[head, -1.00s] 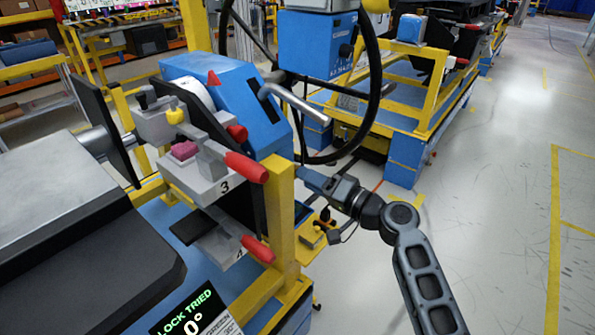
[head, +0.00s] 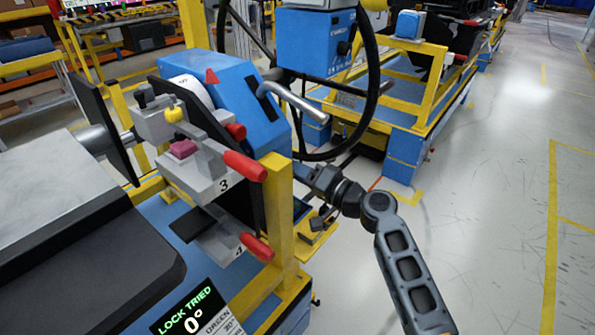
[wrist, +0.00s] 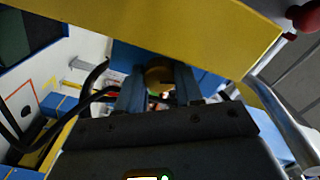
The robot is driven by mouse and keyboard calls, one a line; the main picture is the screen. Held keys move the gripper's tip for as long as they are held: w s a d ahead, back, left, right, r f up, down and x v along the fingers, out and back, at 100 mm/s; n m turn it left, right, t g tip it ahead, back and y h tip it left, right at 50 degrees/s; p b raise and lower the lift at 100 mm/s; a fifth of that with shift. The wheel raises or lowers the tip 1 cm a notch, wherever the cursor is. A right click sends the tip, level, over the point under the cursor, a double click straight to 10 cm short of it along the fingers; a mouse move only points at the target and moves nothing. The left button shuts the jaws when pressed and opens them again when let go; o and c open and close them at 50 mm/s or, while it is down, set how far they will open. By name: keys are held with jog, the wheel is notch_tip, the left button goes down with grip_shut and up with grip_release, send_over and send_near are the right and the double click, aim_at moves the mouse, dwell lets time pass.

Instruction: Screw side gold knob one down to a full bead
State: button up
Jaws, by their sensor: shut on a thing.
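The gold knob (wrist: 157,76) shows in the wrist view as a round brass-coloured piece between my fingers. My gripper (wrist: 158,88) is shut on it, with one finger on each side. Its seat and thread are hidden, so I cannot tell how far down it sits. In the head view my gripper (head: 302,173) reaches in at the side of the module, by the upright yellow post (head: 279,215). The knob is hidden there.
Red-handled levers (head: 245,166) stick out left of the post. A black steering wheel (head: 375,85) and a grey bar (head: 295,103) are above my gripper. A yellow beam (wrist: 150,30) crosses the wrist view. Open floor (head: 480,200) lies to the right.

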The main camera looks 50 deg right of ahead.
jog(key=shift+c, duration=0.4)
jog(key=shift+m, duration=0.4)
jog(key=shift+m+p, duration=1.3)
jog(key=shift+m, duration=2.7)
jog(key=shift+f, duration=0.1)
jog(key=o, duration=0.8)
jog(key=shift+c, duration=0.2)
jog(key=shift+s, duration=0.1)
jog(key=s+b, duration=0.1)
jog(key=s, duration=0.6)
jog(key=shift+s+d, duration=0.15)
jog(key=shift+s, duration=0.2)
